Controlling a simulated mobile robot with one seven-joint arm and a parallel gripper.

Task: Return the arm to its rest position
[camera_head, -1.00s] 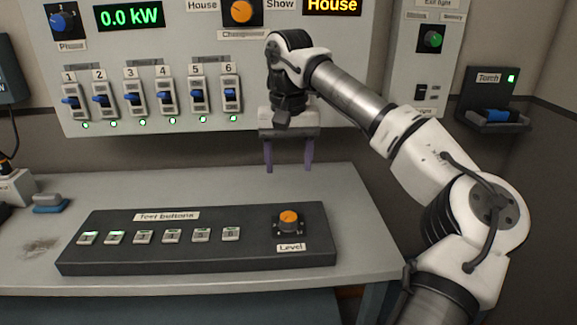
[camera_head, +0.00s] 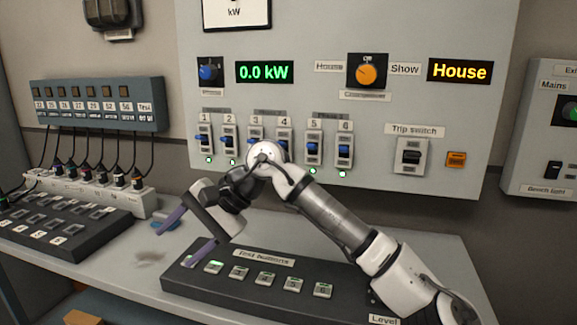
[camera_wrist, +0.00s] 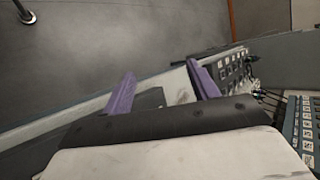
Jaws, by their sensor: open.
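My gripper (camera_head: 186,235) is open and empty, with two purple fingers apart. In the head view it hangs in the air over the bench, left of the test button panel's middle, pointing down and to the left. My white and grey arm reaches in from the lower right and hides part of the panel and the lower ends of switches 3 and 4. In the wrist view the two purple fingers (camera_wrist: 160,92) show nothing between them but the bench edge and floor beyond.
The test button panel (camera_head: 345,275) lies on the bench below my arm. A wall panel (camera_head: 300,40) with several numbered switches stands behind. A power strip (camera_head: 105,190) with plugs and a black button box (camera_head: 75,245) sit at the left.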

